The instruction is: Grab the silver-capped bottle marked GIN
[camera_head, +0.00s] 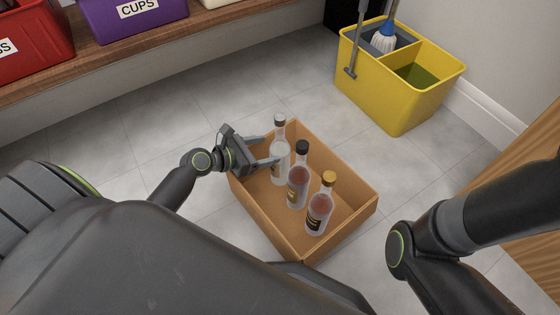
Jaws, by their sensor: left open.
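Three bottles stand upright in an open cardboard box (348,228) on the floor. The farthest is a clear bottle with a silver-grey cap (281,161); I cannot read a label on it. The middle one is a black-capped bottle (298,186), and the nearest is a gold-capped bottle (319,213). My left gripper (271,151) is open at the box's left side, pointing right, with its fingers at the silver-capped bottle. I cannot tell whether the fingers touch it. My right gripper is out of view; only that arm shows at the right.
A yellow mop bucket (384,97) stands behind the box to the right. A red bin (32,42) and a purple bin marked CUPS (131,18) sit on a wooden shelf (92,60) at the upper left. Tiled floor around the box is clear.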

